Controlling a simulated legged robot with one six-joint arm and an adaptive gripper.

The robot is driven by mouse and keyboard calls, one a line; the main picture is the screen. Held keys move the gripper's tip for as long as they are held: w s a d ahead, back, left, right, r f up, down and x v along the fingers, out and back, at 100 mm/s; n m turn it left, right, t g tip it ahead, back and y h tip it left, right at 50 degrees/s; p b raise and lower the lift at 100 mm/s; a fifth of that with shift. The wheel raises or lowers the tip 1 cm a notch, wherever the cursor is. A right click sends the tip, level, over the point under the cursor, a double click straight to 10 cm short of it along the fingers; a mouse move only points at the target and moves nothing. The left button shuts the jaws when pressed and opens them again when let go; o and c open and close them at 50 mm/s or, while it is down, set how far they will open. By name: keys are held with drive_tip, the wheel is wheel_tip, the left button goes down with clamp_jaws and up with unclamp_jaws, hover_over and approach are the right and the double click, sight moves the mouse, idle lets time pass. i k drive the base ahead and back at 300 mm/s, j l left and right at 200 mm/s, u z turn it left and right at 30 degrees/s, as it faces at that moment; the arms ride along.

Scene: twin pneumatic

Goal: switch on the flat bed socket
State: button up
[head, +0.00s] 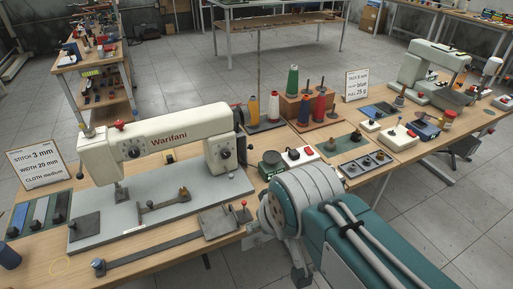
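The white flat bed sewing machine marked Warifani (165,140) stands on a grey bed plate (215,187) on the left part of the long wooden table. A white box with red and dark round parts on top (300,156) stands right of the machine. I cannot tell which thing is the flat bed socket, or whether any switch is on. My teal and grey arm fills the lower middle; my gripper cannot be made out.
Thread cones (292,80) stand on and beside a wooden block behind the boxes. A dark round tin (271,163) and a grey tray with knobs (366,164) are close to my arm. A second white machine (432,68) stands far right. Sign cards stand on the table.

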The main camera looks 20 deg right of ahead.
sight(309, 152)
drive_tip(key=i+l+z, duration=0.7)
drive_tip(key=i+l, duration=0.15)
